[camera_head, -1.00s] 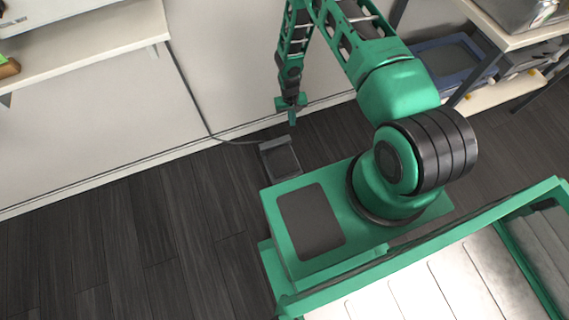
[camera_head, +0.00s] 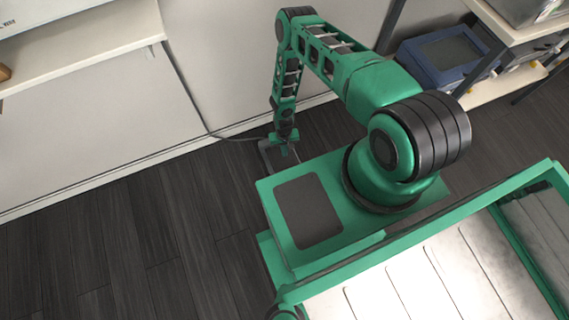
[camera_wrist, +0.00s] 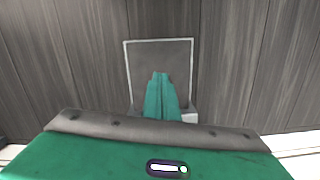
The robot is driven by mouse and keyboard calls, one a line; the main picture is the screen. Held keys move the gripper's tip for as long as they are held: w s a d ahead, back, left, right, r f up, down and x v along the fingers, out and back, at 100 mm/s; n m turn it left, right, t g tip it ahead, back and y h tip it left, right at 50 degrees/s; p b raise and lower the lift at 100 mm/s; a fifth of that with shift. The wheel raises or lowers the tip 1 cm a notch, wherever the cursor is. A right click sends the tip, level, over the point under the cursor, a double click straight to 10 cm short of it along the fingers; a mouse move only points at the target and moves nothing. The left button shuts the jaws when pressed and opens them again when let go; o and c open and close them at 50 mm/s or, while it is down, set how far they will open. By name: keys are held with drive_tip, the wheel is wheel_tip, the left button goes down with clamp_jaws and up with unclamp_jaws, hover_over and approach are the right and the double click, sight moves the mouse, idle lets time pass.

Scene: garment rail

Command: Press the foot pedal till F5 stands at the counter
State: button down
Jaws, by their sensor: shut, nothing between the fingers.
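The foot pedal (camera_wrist: 160,57) is a dark grey plate with a light rim on the floor, seen in the wrist view. In the head view my gripper covers most of the pedal (camera_head: 265,152), and only part of its edge shows. My gripper (camera_head: 285,152) points down over it. In the wrist view its green fingers (camera_wrist: 161,76) are together and empty, in front of the lower half of the plate. I cannot tell whether the fingertips touch the pedal. No garment marked F5 shows in these views.
A cable (camera_head: 232,138) runs from the pedal to the pale wall panel (camera_head: 120,115). A shelf (camera_head: 90,45) juts out at upper left. A blue bin (camera_head: 445,55) stands in a rack at upper right. The dark wooden floor (camera_head: 130,240) at left is clear.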

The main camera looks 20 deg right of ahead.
sight(285, 162)
drive_tip(key=shift+d+f, duration=0.1)
drive_tip(key=shift+s+f, duration=0.2)
drive_tip(key=shift+f, duration=1.5)
drive_tip(key=shift+s+f, duration=0.15)
drive_tip(key=shift+f, duration=1.5)
